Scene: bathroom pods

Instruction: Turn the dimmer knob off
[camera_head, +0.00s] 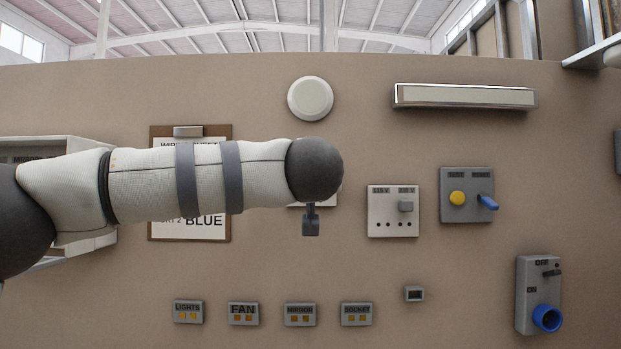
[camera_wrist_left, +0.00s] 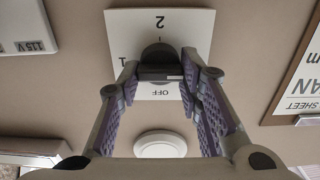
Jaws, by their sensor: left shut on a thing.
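The dimmer knob (camera_wrist_left: 157,54) is dark and round with a raised bar, on a white plate (camera_wrist_left: 122,22) marked 1, 2 and OFF. It shows upside down in the left wrist view. My left gripper (camera_wrist_left: 159,73) has its two purple-padded fingers closed on the knob's bar, one on each side. Which mark the knob points at is hard to tell. In the head view my left arm covers the knob, and only a sliver of the plate (camera_head: 334,196) shows beside it. My right gripper is in neither view.
Small labelled switches (camera_head: 243,313) line up below. A clipboard (camera_head: 222,234) hangs behind my arm.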

